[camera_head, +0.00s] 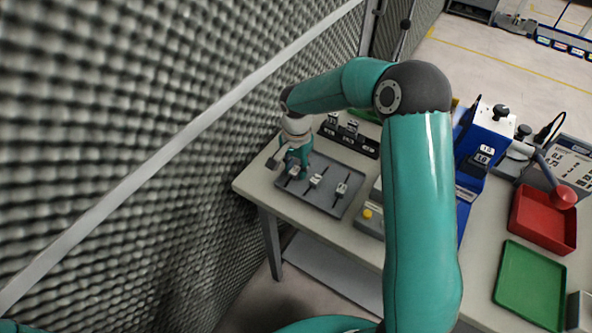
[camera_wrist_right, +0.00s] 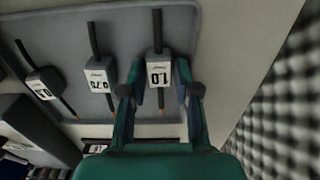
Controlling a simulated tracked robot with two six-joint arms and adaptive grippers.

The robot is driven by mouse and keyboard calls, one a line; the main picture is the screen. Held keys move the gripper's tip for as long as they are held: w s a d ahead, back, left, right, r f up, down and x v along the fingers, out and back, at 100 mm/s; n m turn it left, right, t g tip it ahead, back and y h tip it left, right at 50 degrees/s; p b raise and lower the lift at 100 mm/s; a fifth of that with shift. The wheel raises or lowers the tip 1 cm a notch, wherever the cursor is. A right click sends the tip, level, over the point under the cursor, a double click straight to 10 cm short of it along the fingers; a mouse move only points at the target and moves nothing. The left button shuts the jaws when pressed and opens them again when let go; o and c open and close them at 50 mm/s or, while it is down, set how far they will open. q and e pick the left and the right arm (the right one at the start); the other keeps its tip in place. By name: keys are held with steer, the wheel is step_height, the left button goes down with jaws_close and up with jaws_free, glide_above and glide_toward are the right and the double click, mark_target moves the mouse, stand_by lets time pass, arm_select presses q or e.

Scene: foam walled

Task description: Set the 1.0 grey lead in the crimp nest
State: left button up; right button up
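The 1.0 grey lead (camera_wrist_right: 158,70) lies in the grey tray, its white block label reading 1.0 and its dark wire running lengthwise. In the head view the lead (camera_head: 293,172) is at the tray's left, partly hidden by my gripper. My right gripper (camera_wrist_right: 160,78) is open, with one fingertip on each side of the block and small gaps visible; it also shows in the head view (camera_head: 297,163). A blue press (camera_head: 487,135) with 1.0 labels stands at the right; its crimp nest cannot be made out. My left gripper is not in view.
The grey tray (camera_head: 325,202) also holds a 0.75 lead (camera_wrist_right: 100,74) and another lead (camera_wrist_right: 45,84). A dark labelled rack (camera_head: 350,138) stands behind. A red bin (camera_head: 540,222) and green tray (camera_head: 530,283) sit at right. A foam wall (camera_head: 150,120) borders the table's left.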

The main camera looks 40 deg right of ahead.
steer(key=c, duration=0.6)
steer(key=shift+w+r, duration=0.1)
steer(key=shift+r, duration=0.1)
